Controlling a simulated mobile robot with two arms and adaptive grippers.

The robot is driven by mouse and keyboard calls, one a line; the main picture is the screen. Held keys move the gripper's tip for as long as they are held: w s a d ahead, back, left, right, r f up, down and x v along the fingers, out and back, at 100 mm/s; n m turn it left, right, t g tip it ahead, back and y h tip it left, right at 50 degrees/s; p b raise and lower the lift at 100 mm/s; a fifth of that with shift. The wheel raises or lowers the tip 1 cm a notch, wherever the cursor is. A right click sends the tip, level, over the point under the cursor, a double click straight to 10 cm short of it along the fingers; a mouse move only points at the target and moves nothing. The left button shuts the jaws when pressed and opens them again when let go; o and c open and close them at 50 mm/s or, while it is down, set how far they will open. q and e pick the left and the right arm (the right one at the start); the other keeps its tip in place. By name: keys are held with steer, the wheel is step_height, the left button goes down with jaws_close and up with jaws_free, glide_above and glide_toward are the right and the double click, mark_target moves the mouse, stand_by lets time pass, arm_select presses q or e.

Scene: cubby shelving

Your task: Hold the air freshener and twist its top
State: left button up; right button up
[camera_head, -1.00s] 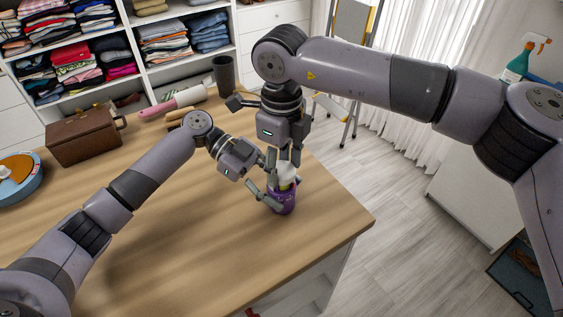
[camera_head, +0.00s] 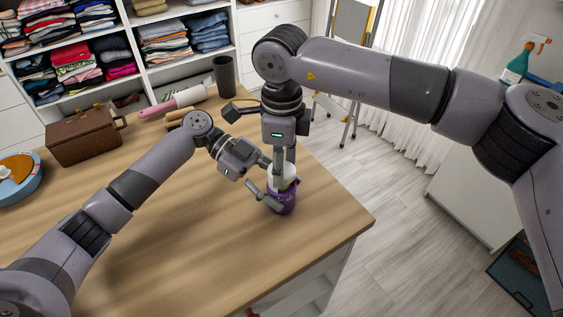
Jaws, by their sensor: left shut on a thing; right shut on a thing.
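The air freshener stands upright on the wooden table near its right edge, with a purple body (camera_head: 287,202) and a white top (camera_head: 283,171). My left gripper (camera_head: 269,198) comes in from the left and is shut on the purple body. My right gripper (camera_head: 283,168) reaches down from above and is shut on the white top. The fingers hide part of the body and much of the top.
A brown case (camera_head: 84,139), a pink-handled roller (camera_head: 172,103), a dark cup (camera_head: 224,76) and a blue round container (camera_head: 18,178) stand farther back on the table (camera_head: 190,250). The table's middle and front are clear. Shelves of folded clothes stand behind.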

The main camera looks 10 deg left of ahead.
steer(key=o, duration=1.2)
step_height(320, 180, up, 12)
arm_select(q)
steer(key=o, duration=1.4)
steer(key=shift+c, duration=0.2)
